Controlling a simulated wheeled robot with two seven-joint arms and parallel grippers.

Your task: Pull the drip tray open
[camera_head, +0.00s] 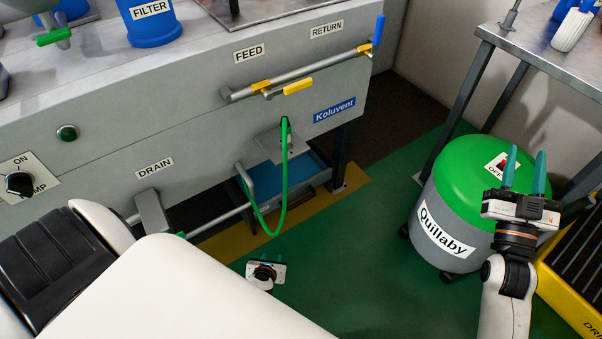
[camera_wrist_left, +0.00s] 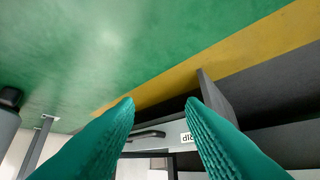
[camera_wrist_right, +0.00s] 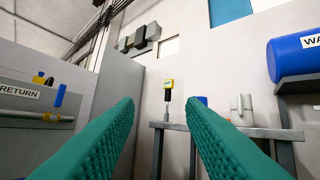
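The drip tray seems to be the grey tray with a blue inside (camera_head: 313,172), low under the machine's right end in the head view. In the left wrist view an upside-down label ending in "RIP" (camera_wrist_left: 187,137) shows beside a dark handle (camera_wrist_left: 150,134), partly behind the fingers. My left gripper (camera_wrist_left: 160,102) is open and empty, with the handle and label seen between its fingers and apart from them. My right gripper (camera_head: 525,157) is open and empty by the green-topped drum.
A green hose (camera_head: 284,185) hangs in front of the tray. A drain pipe (camera_head: 215,221) runs left of it. The Quillaby drum (camera_head: 445,225) and a yellow-edged grate (camera_head: 565,300) stand at right. Green floor (camera_head: 350,240) between is clear.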

